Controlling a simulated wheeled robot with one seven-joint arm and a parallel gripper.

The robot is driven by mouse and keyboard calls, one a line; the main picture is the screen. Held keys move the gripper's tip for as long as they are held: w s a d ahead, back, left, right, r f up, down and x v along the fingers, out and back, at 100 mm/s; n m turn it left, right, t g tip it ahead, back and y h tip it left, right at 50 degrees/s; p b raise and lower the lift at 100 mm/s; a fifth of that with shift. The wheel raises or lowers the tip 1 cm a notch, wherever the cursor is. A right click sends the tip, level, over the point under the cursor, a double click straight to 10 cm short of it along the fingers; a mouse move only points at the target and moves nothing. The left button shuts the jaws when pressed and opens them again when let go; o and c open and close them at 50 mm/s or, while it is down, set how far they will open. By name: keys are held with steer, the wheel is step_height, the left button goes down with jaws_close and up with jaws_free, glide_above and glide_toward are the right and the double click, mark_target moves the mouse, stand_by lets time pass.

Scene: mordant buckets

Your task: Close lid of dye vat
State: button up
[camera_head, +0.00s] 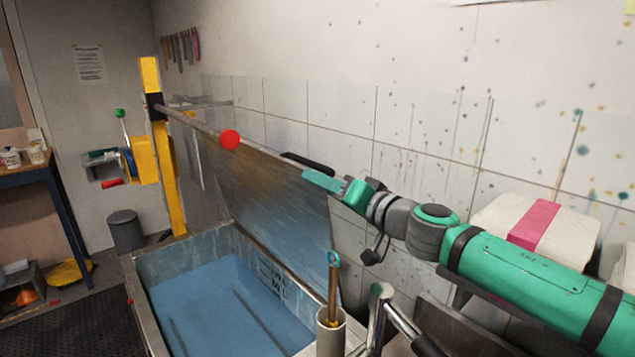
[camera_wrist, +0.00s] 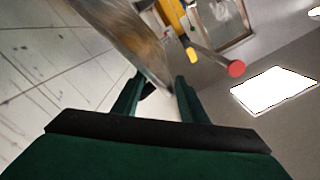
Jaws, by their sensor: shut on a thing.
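The dye vat (camera_head: 140,290) is a metal tub of blue liquid in the head view. Its metal lid (camera_head: 265,190) stands raised and tilted along the wall side, so the vat is open. A black handle (camera_head: 308,162) shows at the lid's upper edge. My gripper (camera_head: 312,177) is at this upper edge, close to the handle, shut on the lid. In the wrist view the lid (camera_wrist: 135,35) runs down between the fingers of my gripper (camera_wrist: 160,88). A black piece behind the left finger is mostly hidden, and the exact contact is unclear.
A yellow post (camera_head: 165,190) at the vat's far end carries a rod with a red ball end (camera_head: 229,140) reaching over the vat. A holder with a ringed stick (camera_head: 333,285) and a tap (camera_head: 380,310) stand at the near right. The tiled wall is close behind the lid.

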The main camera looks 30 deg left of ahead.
steer(key=v, duration=0.3)
steer(key=shift+s+d+r, duration=0.15)
stand_by(0.6)
steer(key=v, duration=1)
steer(key=shift+d, duration=0.35)
